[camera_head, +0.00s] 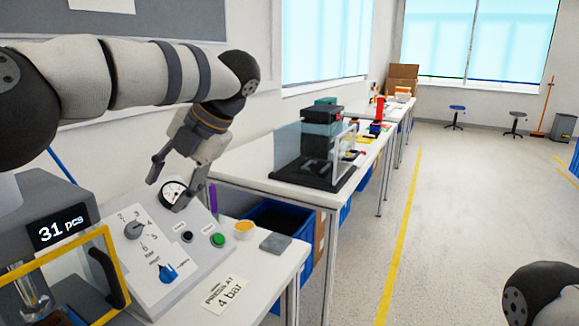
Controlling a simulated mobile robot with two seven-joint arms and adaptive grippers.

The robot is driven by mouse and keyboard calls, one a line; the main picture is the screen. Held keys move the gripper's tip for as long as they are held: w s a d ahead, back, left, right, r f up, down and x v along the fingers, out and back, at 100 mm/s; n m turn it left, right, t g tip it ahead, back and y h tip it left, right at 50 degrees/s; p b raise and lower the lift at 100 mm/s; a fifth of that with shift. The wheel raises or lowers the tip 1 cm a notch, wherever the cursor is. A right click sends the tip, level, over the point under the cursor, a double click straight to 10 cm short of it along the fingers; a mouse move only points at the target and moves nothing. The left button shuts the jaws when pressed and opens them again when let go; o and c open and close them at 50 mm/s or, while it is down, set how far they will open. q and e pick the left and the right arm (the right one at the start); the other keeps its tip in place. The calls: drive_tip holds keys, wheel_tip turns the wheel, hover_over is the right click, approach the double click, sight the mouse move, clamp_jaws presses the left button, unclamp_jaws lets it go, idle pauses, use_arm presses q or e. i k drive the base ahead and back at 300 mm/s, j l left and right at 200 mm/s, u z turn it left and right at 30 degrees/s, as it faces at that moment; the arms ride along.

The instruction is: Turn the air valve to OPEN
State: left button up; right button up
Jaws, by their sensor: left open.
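A sloped light-grey control panel (205,262) stands on the bench at the lower left. A blue knob (167,272) sits low on it, with small lettering beside it that looks like "SHUT"; its pointer setting is too small to tell. A grey rotary knob (135,230) with numbers around it is above and left of the blue knob. A round gauge (173,191) is at the panel's top. My left gripper (165,195) is open, its fingers on either side of the gauge in the picture, above both knobs. Contact cannot be told. My right gripper is out of view.
A black button (187,236) and a green button (218,240) are on the panel. A yellow-framed machine (62,262) stands close at left.

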sight(168, 274)
drive_tip(key=l, duration=1.3)
drive_tip(key=k, duration=0.05)
